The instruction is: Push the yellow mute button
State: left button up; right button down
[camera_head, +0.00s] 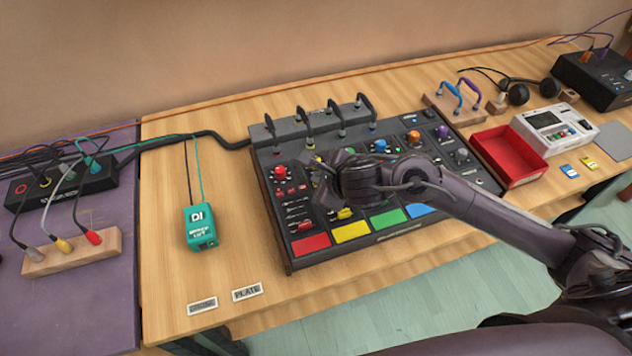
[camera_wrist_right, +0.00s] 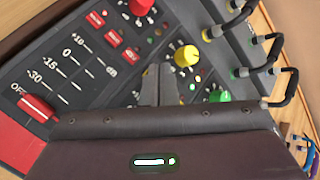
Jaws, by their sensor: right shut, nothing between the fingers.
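The mixer (camera_head: 290,255) is a dark console with red, yellow, green and blue channels. Its yellow pad (camera_head: 351,232) and yellow fader (camera_head: 345,213) show in the head view. A yellow knob (camera_wrist_right: 187,55) shows just beyond my fingers in the right wrist view. I cannot make out the yellow mute button; the yellow channel's button area is hidden behind my right gripper. My right gripper (camera_head: 322,182) is shut and empty, low over the yellow channel, its fingertips (camera_wrist_right: 159,70) beside the yellow knob. I cannot tell whether they touch the panel. My left gripper is out of view.
Black cable loops (camera_head: 337,110) stand along the mixer's back edge. Red buttons (camera_wrist_right: 113,41) and a red fader (camera_wrist_right: 38,108) lie beside my fingers. A teal DI box (camera_head: 200,227) stands left, a red tray (camera_head: 510,157) right.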

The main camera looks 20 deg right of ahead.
jog(key=shift+f, duration=0.2)
dwell(0.3)
jog(key=shift+r, duration=0.65)
notch_tip(320, 180, up, 6)
jog(key=p, duration=0.5)
jog(key=shift+s+f, duration=0.1)
dwell(0.5)
